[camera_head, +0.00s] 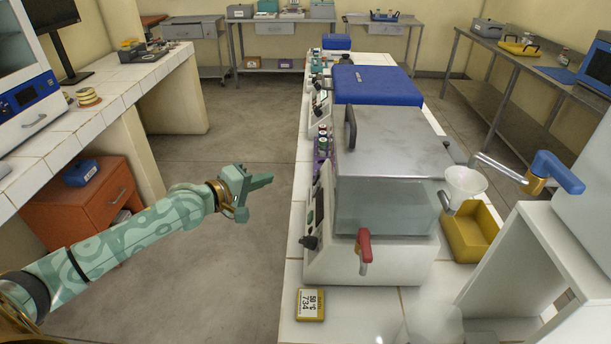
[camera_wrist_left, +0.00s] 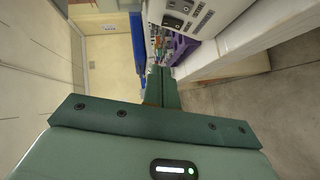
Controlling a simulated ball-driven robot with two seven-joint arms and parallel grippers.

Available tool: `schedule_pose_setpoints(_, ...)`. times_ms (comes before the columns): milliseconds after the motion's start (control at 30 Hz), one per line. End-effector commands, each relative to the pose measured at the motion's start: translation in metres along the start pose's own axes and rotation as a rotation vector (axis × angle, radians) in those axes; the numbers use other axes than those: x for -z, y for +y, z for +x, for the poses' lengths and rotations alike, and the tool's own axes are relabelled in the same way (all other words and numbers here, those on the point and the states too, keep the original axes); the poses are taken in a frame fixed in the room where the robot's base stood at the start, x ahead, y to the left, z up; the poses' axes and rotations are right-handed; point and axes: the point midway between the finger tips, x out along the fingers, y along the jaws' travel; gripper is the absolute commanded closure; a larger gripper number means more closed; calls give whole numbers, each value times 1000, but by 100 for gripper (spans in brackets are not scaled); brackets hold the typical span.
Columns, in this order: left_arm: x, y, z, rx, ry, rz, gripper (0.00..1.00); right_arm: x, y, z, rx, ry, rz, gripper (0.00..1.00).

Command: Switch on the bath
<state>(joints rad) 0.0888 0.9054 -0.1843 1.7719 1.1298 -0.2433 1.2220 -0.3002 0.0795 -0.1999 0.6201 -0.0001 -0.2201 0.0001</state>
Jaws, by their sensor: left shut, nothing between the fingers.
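The bath (camera_head: 385,262) is a white box with clear upper walls and a closed metal lid (camera_head: 395,135) with a dark handle. It stands on the white-tiled bench in the head view. Its left face carries a dark control panel (camera_head: 319,207) and a dark knob (camera_head: 309,242), seen at a steep angle. I cannot tell whether it is on. My left gripper (camera_head: 268,181) is shut and empty, over the floor left of the bath and apart from it. Its closed fingers (camera_wrist_left: 161,88) also show in the left wrist view. My right gripper is not in view.
A red-handled tap (camera_head: 364,250) is on the bath's front. A yellow timer (camera_head: 310,304) lies before it. A yellow bin (camera_head: 467,232) and white funnel (camera_head: 465,183) are to its right. A purple rack (camera_head: 322,150) stands behind its panel. The aisle on the left is clear.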

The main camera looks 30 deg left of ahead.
Motion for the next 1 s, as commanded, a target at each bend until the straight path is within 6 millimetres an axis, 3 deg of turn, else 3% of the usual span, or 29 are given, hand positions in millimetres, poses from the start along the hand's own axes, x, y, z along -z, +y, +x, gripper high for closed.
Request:
schedule_pose_setpoints(433,-1,-4,92,0,-1,-1,100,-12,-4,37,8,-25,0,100)
schedule_pose_setpoints(700,-25,-1,114,0,-1,-1,100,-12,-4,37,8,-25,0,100)
schedule_pose_setpoints(1000,-29,0,117,1,0,2,100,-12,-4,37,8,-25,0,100)
